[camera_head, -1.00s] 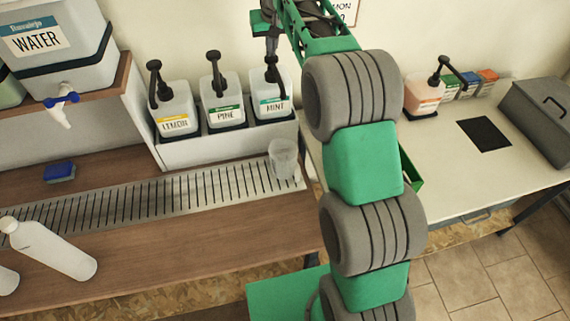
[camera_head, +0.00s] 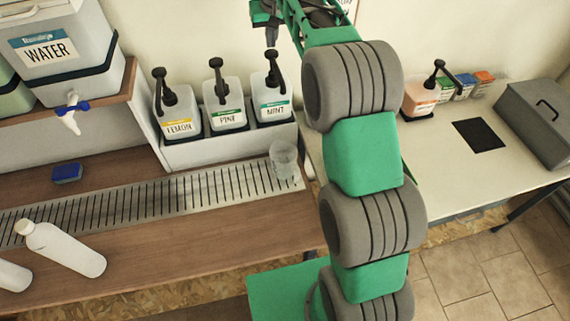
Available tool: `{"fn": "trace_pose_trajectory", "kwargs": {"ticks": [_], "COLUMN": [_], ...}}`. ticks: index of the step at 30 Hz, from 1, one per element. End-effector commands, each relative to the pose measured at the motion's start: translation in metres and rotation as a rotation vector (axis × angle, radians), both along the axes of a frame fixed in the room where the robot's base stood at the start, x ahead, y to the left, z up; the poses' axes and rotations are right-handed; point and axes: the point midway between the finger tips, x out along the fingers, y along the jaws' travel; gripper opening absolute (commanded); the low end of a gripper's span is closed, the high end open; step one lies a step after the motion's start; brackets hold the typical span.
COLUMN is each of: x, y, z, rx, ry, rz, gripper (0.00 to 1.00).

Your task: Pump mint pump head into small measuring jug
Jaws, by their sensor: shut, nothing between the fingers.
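The mint drum (camera_head: 272,105) is a pale container labelled MINT, at the right end of a row of three. Its black pump head (camera_head: 273,60) stands upright on top, with the spout pointing toward the front. My gripper (camera_head: 271,42) is shut and empty, just above the mint pump head; a small gap seems to show between them. The small measuring jug (camera_head: 284,160) is clear and stands upright on the right end of the drip grating, in front of the mint drum. I cannot tell whether it holds liquid.
The lemon drum (camera_head: 179,117) and pine drum (camera_head: 224,110) stand left of mint. A water tank (camera_head: 60,50) with a tap is at upper left. A blue sponge (camera_head: 67,172) and white bottle (camera_head: 62,248) lie on the counter. My arm hides the area right of the jug.

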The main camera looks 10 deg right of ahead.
Motion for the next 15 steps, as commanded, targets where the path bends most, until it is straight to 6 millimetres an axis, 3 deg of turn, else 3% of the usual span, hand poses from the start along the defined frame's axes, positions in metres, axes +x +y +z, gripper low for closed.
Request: {"fn": "trace_pose_trajectory", "kwargs": {"ticks": [15], "x": [0.000], "y": [0.000], "z": [-0.027], "rx": [0.000], "ry": [0.000], "rz": [0.000], "gripper": [0.00]}}
